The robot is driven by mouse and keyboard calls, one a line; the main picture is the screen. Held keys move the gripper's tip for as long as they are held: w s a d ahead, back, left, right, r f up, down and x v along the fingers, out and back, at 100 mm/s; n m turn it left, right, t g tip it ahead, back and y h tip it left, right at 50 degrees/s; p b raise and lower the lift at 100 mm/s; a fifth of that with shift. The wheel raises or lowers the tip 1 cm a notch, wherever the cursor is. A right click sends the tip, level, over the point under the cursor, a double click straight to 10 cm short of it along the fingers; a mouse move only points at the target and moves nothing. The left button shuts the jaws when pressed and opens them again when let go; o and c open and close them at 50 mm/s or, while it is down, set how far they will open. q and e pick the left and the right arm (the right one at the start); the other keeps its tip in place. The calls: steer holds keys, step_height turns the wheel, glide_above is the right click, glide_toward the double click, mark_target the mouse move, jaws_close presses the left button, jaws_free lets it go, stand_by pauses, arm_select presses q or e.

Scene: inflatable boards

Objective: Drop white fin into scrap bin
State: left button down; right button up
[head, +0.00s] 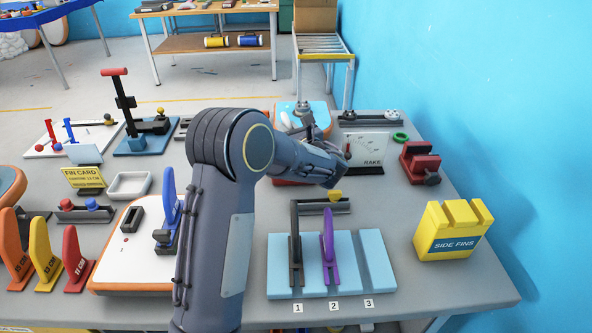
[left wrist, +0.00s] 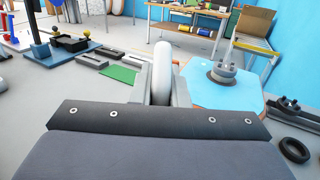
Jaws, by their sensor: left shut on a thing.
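My left gripper (left wrist: 163,85) is shut on the white fin (left wrist: 162,68), which stands upright between the fingers in the left wrist view. In the head view my left arm rises from the bottom, bends right, and its gripper (head: 306,122) is at the back of the table, by a blue-and-orange board (head: 316,106). The fin is mostly hidden there by the arm. I cannot make out a scrap bin in either view. My right gripper is not in view.
A light blue slotted board (head: 349,270) holds a black fin (head: 294,246) and a purple fin (head: 328,248). A yellow side fins box (head: 452,232) stands right. A white rake card (head: 367,148) and red clamp (head: 419,163) stand behind. Several coloured fins stand at left.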

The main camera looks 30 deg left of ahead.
arm_select(q)
steer(key=c, duration=1.3)
jaws_free()
steer(key=shift+c, duration=0.2)
steer(key=v, duration=0.8)
steer(key=shift+b, duration=0.4)
